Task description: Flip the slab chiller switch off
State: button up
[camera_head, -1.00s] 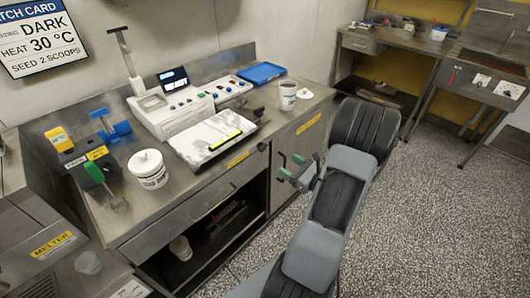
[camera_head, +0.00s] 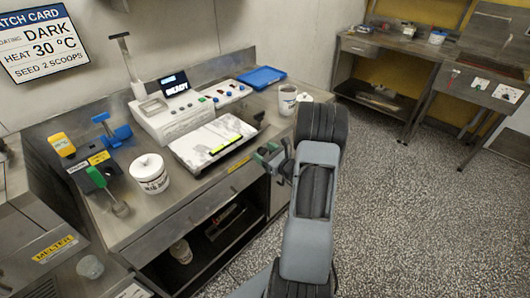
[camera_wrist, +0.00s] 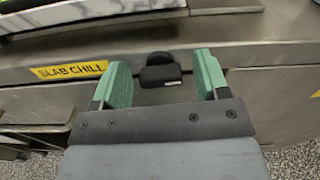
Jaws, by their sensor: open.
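The slab chiller switch (camera_wrist: 161,74) is a small black rocker or lever on the metal front edge of the counter, right of the yellow SLAB CHILL label (camera_wrist: 68,70). I cannot tell its on or off setting. The label also shows in the head view (camera_head: 240,163); the switch there is hidden or too small to make out. My gripper (camera_wrist: 163,76) is open, with one green-padded finger on each side of the switch in the picture. Contact is not clear. In the head view my gripper (camera_head: 270,155) is at the counter's front edge, right of the label.
The white slab (camera_head: 190,151) with a yellow-green strip lies on the counter behind the label. A control unit (camera_head: 172,118), blue tray (camera_head: 262,77), white mug (camera_head: 287,101) and white tub (camera_head: 150,175) stand around. Open floor (camera_head: 400,200) lies to the right.

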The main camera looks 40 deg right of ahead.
jog(key=shift+w, duration=0.1)
jog(key=c, duration=0.9)
jog(key=n+b, duration=0.1)
jog(key=b, duration=0.2)
jog(key=shift+f, duration=0.4)
jog(key=shift+n+b, duration=0.8)
jog(key=shift+b, duration=0.05)
jog(key=shift+r+n+b, duration=0.1)
jog(key=shift+n+b, duration=0.7)
jog(key=shift+b, duration=0.4)
jog(key=shift+a+r+n+b, duration=0.1)
jog(key=shift+r+n+b, duration=0.15)
jog(key=shift+n+b, duration=0.25)
jog(key=o, duration=0.9)
